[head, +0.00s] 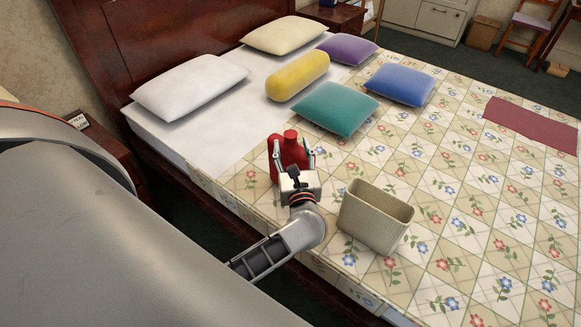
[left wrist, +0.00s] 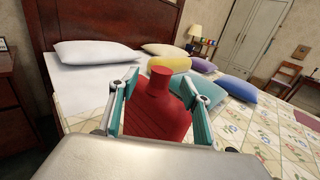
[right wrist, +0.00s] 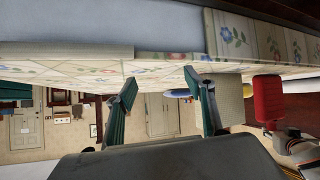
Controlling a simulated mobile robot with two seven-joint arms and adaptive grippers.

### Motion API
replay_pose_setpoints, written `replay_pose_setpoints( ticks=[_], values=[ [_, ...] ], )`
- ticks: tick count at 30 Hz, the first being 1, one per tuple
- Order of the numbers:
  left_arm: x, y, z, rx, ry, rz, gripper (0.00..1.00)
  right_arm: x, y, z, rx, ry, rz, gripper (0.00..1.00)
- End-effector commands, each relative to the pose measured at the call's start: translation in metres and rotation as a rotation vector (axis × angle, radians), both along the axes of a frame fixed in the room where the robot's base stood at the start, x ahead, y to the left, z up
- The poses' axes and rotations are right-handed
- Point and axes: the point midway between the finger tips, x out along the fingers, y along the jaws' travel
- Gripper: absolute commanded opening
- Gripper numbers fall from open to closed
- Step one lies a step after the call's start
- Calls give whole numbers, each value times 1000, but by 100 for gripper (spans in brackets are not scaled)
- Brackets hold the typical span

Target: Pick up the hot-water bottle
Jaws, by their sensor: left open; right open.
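The red hot-water bottle (head: 291,150) is on the near side of the bed, with its neck up. My left gripper (head: 292,158) is open, with a finger on either side of the bottle. In the left wrist view the bottle (left wrist: 160,105) is between the two teal-padded fingers (left wrist: 158,100); I cannot tell whether they touch it. The bottle's lower part is hidden by my gripper. My right gripper (right wrist: 162,92) is open and empty. In the right wrist view, which looks upside down, the bottle (right wrist: 268,100) is at the right, apart from that gripper.
A beige woven basket (head: 375,215) stands on the quilt right of the bottle. A teal cushion (head: 335,108), a yellow bolster (head: 298,76), a blue cushion (head: 400,84) and a white pillow (head: 190,86) lie further back.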

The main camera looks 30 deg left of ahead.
Motion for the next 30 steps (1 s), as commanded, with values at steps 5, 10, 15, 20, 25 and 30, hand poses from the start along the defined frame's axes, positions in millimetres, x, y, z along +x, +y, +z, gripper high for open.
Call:
replay_pose_setpoints(
  ticks=[5, 10, 15, 20, 25, 30],
  values=[
    [16, 13, 2, 6, 0, -1, 48, 0, 0, 5, -2, 1, -1, 54],
    [35, 27, 0, 5, 0, -1, 48, 0, -1, 7, -3, 3, -1, 54],
    [43, 34, -1, 5, 2, -2, 48, 0, -1, 8, -3, 4, -1, 54],
    [43, 34, -1, 4, 1, -2, 48, 0, -2, 8, -3, 4, -2, 54],
    [43, 34, -2, 5, 2, -2, 14, 0, -2, 8, -3, 4, -2, 54],
    [43, 34, 0, 6, 0, -2, 0, 0, -2, 8, -3, 4, -2, 54]
  ],
)
